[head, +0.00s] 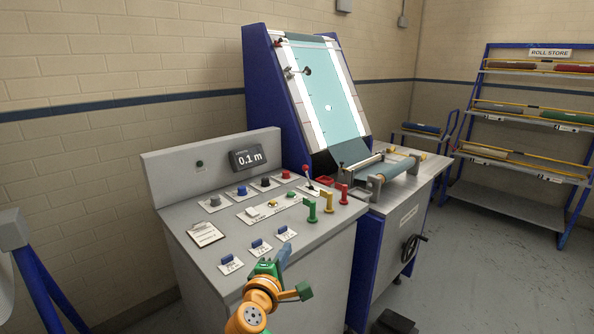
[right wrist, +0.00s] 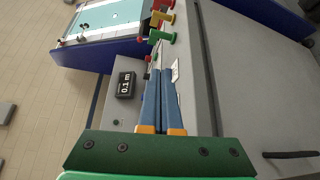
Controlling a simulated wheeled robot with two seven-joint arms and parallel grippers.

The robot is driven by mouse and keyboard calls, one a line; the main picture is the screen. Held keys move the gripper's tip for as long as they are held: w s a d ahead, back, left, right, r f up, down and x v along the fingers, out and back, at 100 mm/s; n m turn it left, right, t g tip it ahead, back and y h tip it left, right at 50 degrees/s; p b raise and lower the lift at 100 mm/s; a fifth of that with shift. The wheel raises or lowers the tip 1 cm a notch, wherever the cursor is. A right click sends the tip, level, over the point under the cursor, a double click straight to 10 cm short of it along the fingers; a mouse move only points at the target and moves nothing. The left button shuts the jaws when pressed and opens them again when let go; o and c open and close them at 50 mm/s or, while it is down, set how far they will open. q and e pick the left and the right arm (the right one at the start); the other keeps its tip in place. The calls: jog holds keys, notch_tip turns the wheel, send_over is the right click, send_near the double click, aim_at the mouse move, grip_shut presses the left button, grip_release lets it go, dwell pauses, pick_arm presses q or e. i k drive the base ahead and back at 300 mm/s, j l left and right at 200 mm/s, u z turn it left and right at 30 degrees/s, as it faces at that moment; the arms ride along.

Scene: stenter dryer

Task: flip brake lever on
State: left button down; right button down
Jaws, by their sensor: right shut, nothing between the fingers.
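Three T-shaped levers stand along the right edge of the grey control console: green (head: 311,210), yellow (head: 328,200) and red (head: 344,193). A thin lever with a red top (head: 306,171) stands behind them. I cannot read which one is the brake lever. My right gripper (head: 285,249) is shut and empty over the console's front edge, in front of the levers and apart from them. The right wrist view shows its blue fingers (right wrist: 163,74) together, with the green (right wrist: 156,37) and yellow (right wrist: 162,17) levers beyond the tips. My left gripper is not in view.
The console (head: 190,262) carries several buttons, small blue switches (head: 256,245), a clipboard (head: 205,234) and a display (head: 248,159) reading 0.1 m. The blue-framed machine (head: 262,90) stands behind. Floor is open at right.

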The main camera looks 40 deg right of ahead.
aim_at(306, 168)
jog(key=i+l, duration=1.1)
